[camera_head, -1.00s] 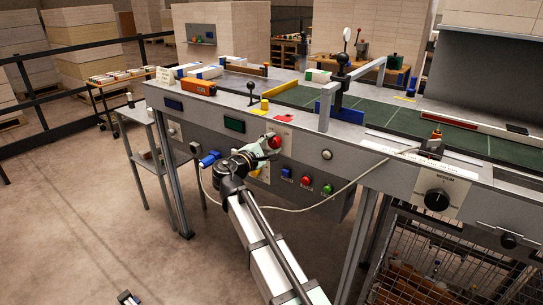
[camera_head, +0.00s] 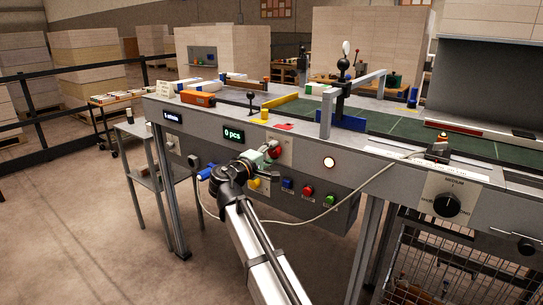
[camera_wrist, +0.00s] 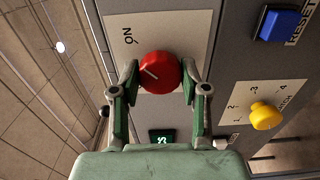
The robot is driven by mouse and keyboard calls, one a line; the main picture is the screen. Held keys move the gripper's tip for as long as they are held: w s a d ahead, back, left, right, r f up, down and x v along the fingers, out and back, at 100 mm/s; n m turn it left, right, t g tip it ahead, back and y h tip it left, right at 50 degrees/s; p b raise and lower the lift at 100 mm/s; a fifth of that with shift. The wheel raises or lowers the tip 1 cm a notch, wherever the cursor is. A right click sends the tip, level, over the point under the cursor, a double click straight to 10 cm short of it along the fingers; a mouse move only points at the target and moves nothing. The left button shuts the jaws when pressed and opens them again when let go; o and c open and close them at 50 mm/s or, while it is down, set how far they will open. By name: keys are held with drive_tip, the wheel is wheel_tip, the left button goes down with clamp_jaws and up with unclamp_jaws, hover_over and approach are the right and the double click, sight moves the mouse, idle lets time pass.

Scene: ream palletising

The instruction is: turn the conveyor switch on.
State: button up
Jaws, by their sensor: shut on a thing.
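The conveyor switch is a round red knob (camera_wrist: 160,72) on a pale plate (camera_wrist: 185,30) marked ON, and it also shows in the head view (camera_head: 273,152). A short white line on the knob's face points to the upper left, roughly toward the ON mark. My gripper (camera_wrist: 159,78) is shut on the knob, with one green-padded finger on each side. In the head view my gripper (camera_head: 264,158) reaches the front panel, and its fingers partly cover the plate. A lit display (camera_head: 233,134) reads 0 pcs, and a round lamp (camera_head: 328,162) glows.
A yellow knob (camera_wrist: 266,116) with a numbered scale and a blue RESET button (camera_wrist: 280,25) sit close by. Red (camera_head: 308,191) and green (camera_head: 328,199) buttons lie farther right. A pale cable (camera_head: 335,200) hangs across the front. A black knob (camera_head: 446,205) is at right.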

drive_tip(key=o, duration=1.1)
drive_tip(key=shift+o, duration=0.2)
drive_tip(key=v, duration=1.2)
